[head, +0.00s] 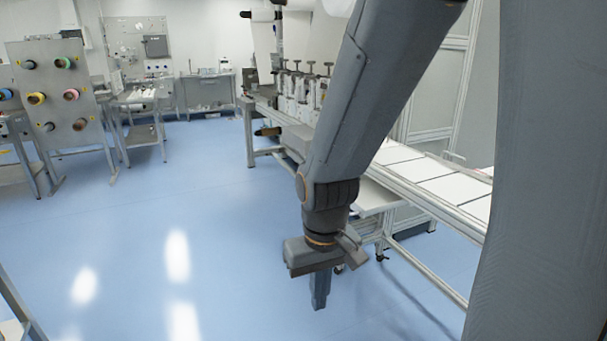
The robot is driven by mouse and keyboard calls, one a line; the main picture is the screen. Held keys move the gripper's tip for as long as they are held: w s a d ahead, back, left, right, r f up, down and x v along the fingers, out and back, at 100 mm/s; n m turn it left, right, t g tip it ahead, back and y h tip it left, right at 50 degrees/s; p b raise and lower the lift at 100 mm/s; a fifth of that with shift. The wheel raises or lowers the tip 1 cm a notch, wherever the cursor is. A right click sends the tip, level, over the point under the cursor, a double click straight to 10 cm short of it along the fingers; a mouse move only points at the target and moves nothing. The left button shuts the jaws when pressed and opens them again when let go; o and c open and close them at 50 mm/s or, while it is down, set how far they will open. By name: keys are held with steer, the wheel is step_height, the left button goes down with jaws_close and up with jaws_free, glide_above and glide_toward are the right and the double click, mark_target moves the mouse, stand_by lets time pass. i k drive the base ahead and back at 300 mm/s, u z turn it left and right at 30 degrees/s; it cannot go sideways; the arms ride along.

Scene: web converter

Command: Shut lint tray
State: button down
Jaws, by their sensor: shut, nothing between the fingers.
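My gripper (320,302) points down over open floor in the middle of the head view. Its fingers are together and hold nothing. A pale, flat tray-like part (376,197) juts out below the edge of the web converter's bed, just right of and behind my gripper. It looks like the lint tray, but I cannot tell for certain. My arm hides its left end, and my gripper appears apart from it.
The converter's long metal bed (443,207) runs along the right with white sheets on it. A rack of coloured rolls (55,95) stands at the left, with workbenches (205,90) at the back. The blue floor (130,230) left of my gripper is clear.

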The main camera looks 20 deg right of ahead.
mark_target(374, 199)
steer(key=i, duration=1.55)
